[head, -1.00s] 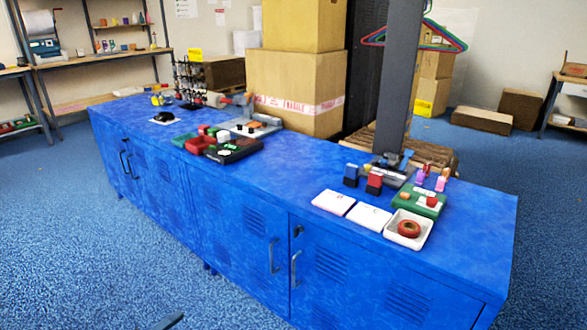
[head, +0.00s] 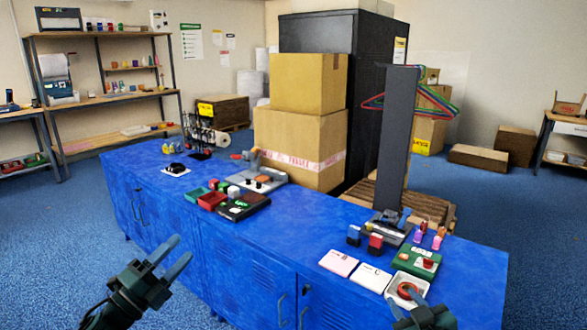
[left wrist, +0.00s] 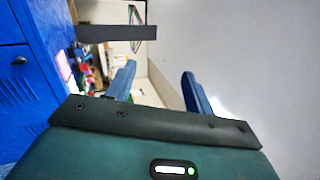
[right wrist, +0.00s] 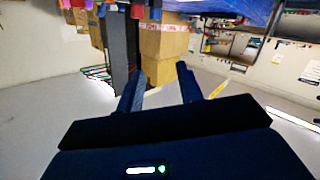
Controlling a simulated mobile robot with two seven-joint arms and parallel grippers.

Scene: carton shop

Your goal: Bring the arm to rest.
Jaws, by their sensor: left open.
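My left gripper (head: 181,247) is in front of the blue cabinet at lower left in the head view, raised clear of the cabinet front. It is open and empty; its two blue fingers stand apart in the left wrist view (left wrist: 157,72). My right gripper (head: 402,298) is at the bottom edge of the head view, in front of the white tray (head: 392,287) with a red ring. Its fingers are apart and empty in the right wrist view (right wrist: 160,70). Most of the right arm is out of frame.
A grey post (head: 397,140) with hangers rises behind. Cartons (head: 300,140) stand at the back. Floor at left is open.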

